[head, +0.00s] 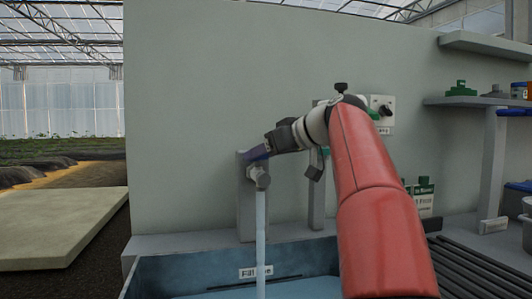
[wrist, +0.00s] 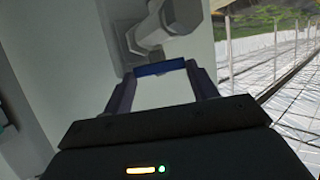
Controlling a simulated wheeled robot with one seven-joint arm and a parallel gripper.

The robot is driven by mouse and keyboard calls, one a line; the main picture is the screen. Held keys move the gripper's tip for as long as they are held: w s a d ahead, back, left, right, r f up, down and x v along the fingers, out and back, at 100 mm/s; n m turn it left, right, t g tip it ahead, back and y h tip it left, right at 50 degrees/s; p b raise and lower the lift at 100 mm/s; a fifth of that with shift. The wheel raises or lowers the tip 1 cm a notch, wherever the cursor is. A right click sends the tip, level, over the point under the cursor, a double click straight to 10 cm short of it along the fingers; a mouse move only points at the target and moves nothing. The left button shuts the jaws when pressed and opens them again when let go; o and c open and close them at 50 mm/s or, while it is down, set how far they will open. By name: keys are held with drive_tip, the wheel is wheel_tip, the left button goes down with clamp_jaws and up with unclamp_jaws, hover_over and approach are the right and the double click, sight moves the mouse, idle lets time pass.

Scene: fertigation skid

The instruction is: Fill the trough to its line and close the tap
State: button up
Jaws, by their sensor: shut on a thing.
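The tap (head: 261,178) is grey and mounted on a wall post. A pale stream of water (head: 261,235) falls straight from it into the blue trough (head: 180,265). A white label (head: 256,272), apparently marking the fill line, is on the trough's inner far wall, with a dark line beside it. Lighter blue water shows low at the picture's bottom edge, apparently below that line. My gripper (head: 257,154) is at the top of the tap, shut on its blue handle (wrist: 160,68). The tap body (wrist: 150,30) shows beyond the handle in the wrist view. Most of the trough is cut off.
A second post (head: 317,195) stands right of the tap. A wall box with a dark knob (head: 382,110) is behind my arm. Green-capped containers (head: 424,195) and shelves (head: 470,101) are at right, with dark bars (head: 475,265) below. A pale slab (head: 55,225) lies at left.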

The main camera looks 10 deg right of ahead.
drive_tip(key=shift+a+m+h, duration=0.1)
drive_tip(key=shift+m+h, duration=0.2)
drive_tip(key=m+h+b, duration=0.1)
drive_tip(key=m+t+h+b, duration=0.1)
drive_tip(key=shift+s+a+m+t+h, duration=0.2)
drive_tip(key=shift+a+m+t+h, duration=0.1)
drive_tip(key=shift+a+h, duration=0.1)
drive_tip(key=shift+a+m+t+h, duration=0.15)
drive_tip(key=shift+m+t+h, duration=0.05)
drive_tip(key=shift+m+h, duration=0.9)
drive_tip(key=shift+a+m+t+h, duration=0.1)
drive_tip(key=shift+m+t+h, duration=0.1)
drive_tip(key=shift+m+h, duration=0.85)
drive_tip(key=shift+h, duration=0.25)
drive_tip(key=o, duration=1)
drive_tip(key=v, duration=0.8)
drive_tip(key=shift+b, duration=0.4)
